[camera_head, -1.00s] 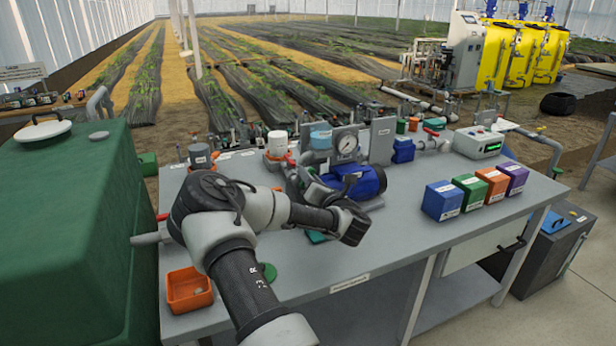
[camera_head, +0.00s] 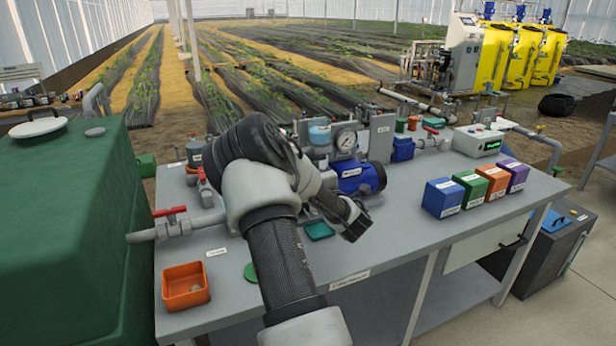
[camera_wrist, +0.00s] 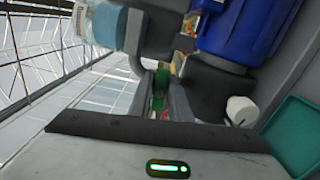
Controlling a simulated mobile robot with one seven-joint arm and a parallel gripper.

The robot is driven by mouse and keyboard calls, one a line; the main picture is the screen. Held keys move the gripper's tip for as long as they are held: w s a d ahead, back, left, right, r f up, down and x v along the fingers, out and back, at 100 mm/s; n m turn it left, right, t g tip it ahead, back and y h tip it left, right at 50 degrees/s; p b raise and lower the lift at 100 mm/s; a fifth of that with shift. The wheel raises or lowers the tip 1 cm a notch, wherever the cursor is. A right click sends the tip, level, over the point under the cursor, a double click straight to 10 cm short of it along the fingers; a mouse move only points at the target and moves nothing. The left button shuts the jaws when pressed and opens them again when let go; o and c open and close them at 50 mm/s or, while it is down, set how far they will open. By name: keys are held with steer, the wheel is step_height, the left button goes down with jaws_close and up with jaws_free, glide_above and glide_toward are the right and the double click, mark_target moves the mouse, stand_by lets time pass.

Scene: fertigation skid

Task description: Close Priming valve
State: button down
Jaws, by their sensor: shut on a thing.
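My gripper (camera_wrist: 163,100) is low in the wrist view, with its fingers closed about a small green piece (camera_wrist: 161,84) that has a bit of red beside it. I cannot tell for sure whether this piece is the Priming valve's handle.
A red-handled valve (camera_head: 172,216) sits on the green tank's pipe, and another red handle (camera_head: 201,174) is behind it. A gauge (camera_head: 346,141) stands by the pump. An orange bin (camera_head: 186,287) and several coloured boxes (camera_head: 443,198) are on the bench. The bench front is mostly clear.

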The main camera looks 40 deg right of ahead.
steer(key=shift+f+m, duration=0.1)
steer(key=shift+m, duration=0.5)
steer(key=c, duration=1.7)
jaws_free()
steer(key=shift+s, duration=0.15)
steer(key=v, duration=1.7)
steer(key=shift+a, duration=0.15)
